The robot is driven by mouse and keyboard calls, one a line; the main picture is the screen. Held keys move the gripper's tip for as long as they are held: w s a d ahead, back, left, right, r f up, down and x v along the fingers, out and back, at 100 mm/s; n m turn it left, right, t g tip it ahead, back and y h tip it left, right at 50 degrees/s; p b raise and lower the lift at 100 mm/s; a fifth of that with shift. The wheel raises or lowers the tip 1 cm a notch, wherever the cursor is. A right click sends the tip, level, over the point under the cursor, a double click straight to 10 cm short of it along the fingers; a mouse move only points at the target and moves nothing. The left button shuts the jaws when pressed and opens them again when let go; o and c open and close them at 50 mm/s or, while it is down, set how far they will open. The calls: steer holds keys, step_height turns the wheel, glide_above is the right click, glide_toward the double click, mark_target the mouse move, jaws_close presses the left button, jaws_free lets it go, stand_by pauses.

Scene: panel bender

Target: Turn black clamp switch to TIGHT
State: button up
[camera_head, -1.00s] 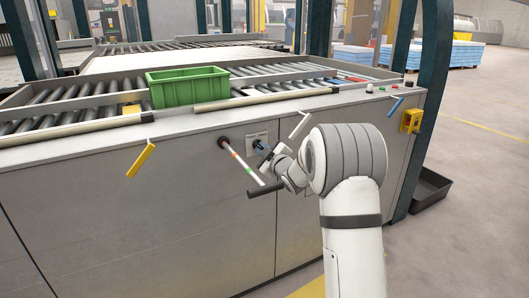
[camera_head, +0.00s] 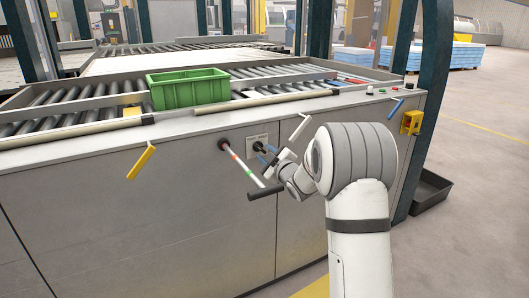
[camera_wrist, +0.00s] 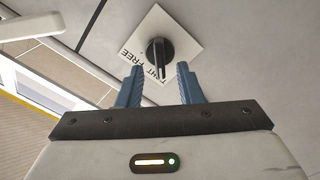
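The black clamp switch (camera_wrist: 159,50) sits on a white label plate (camera_wrist: 175,25) in the wrist view. Its narrow handle points down the picture, over the lower edge of the plate by the partly hidden TIGHT lettering; FREE shows farther left. In the head view the switch (camera_head: 260,146) and plate (camera_head: 251,139) are on the machine's grey front panel. My gripper (camera_wrist: 160,80) is open and empty, its blue fingers either side of the line of the handle. The fingertips appear just short of the knob. My gripper also shows in the head view (camera_head: 270,153).
A banded rod (camera_head: 240,165) with a black grip (camera_head: 265,191) juts from the panel just left of my gripper. A white lever (camera_head: 299,127) is above right and a yellow lever (camera_head: 141,161) farther left. A green crate (camera_head: 188,88) stands on the rollers above.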

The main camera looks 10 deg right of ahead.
steer(key=v, duration=0.5)
steer(key=shift+s+d, duration=0.1)
steer(key=shift+s, duration=0.1)
steer(key=s+d+r+m+g+h+p, duration=0.2)
steer(key=s+r+m+g+h+p, duration=0.3)
steer(key=s+r+p, duration=0.55)
steer(key=s+a+r+m+g+p, duration=0.1)
steer(key=s+r+m+g+p, duration=0.1)
steer(key=s, duration=0.8)
steer(key=s+a+r+m+g+p, duration=0.1)
steer(key=s+r+m+g+p, duration=0.1)
steer(key=s, duration=0.8)
steer(key=s+a+r+m+g+p, duration=0.2)
steer(key=s+g+p, duration=0.3)
steer(key=s, duration=0.6)
steer(key=shift+r+m+g+h+p, duration=0.35)
steer(key=shift+m+p, duration=0.55)
steer(key=shift+p, duration=0.3)
